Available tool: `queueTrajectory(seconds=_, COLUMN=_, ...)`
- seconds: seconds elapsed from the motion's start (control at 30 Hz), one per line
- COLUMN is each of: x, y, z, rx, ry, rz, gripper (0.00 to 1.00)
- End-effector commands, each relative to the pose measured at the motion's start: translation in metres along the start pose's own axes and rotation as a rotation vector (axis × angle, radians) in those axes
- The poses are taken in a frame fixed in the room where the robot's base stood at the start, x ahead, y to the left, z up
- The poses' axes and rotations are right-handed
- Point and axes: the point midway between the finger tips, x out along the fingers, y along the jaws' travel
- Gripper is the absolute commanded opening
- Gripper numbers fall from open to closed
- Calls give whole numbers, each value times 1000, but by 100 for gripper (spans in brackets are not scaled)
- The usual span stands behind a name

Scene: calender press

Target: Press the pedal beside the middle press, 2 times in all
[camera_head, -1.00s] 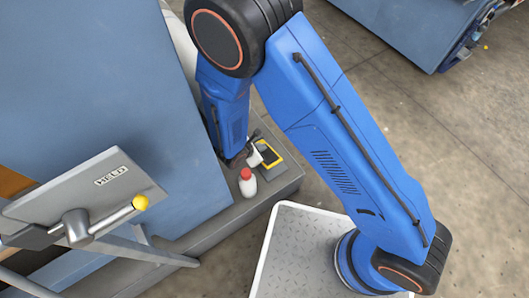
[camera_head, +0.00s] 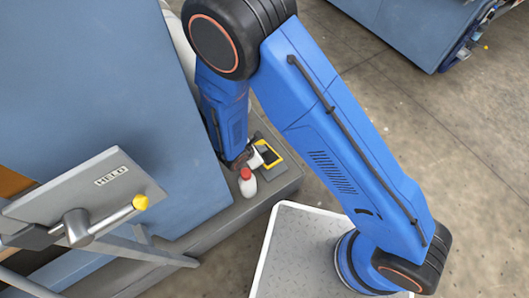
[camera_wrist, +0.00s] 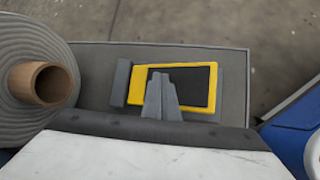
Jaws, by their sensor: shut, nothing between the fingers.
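The pedal is a black pad in a yellow frame. It shows in the wrist view (camera_wrist: 198,85) and, partly covered by my gripper, in the head view (camera_head: 274,168). It lies on a grey ledge at the foot of the blue press (camera_head: 110,85). My gripper's fingers (camera_wrist: 164,96) are together and empty, and they overlap the left part of the pad in the wrist view. I cannot tell whether the fingertips touch the pad or how far down it is. In the head view my gripper (camera_head: 260,155) is small and partly hidden by my arm.
A white bottle with a red cap (camera_head: 247,182) stands on the ledge close to my gripper. A grey roll with a brown core (camera_wrist: 42,82) is at the left of the wrist view. A yellow-knobbed lever (camera_head: 140,203) is at the press's left. Open floor (camera_head: 440,130) lies to the right.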

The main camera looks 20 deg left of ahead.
Motion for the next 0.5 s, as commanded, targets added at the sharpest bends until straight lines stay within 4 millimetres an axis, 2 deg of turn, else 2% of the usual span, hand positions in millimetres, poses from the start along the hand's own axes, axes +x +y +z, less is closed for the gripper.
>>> queueTrajectory(seconds=0.5, x=4, y=-3, z=-3, rx=0, ry=0, rz=0, gripper=0)
